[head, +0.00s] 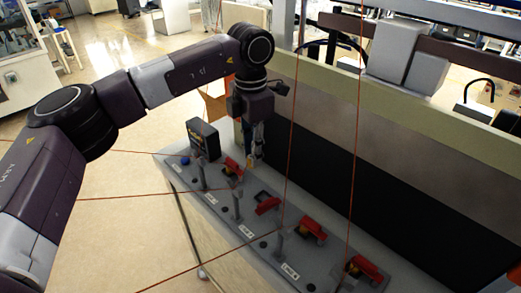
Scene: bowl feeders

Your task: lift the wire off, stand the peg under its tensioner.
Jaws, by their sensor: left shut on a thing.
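My left gripper (251,158) points down over the far part of the grey feeder panel. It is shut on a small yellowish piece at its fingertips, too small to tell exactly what. Thin red-orange wires cross the view; one (150,197) runs in from the left to the panel, and another (353,150) hangs down to its near end. Red tensioners (312,229) sit in a row along the panel, one (234,166) just left of the gripper. Grey upright posts (237,206) stand in front of them; I cannot tell which is the peg. My right gripper is out of view.
A black box (203,140) stands at the panel's far end, beside a blue knob (185,160). A tall dark-faced wall (380,165) with a pale top edge closes off the panel's right side. Open floor (130,235) lies to the left.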

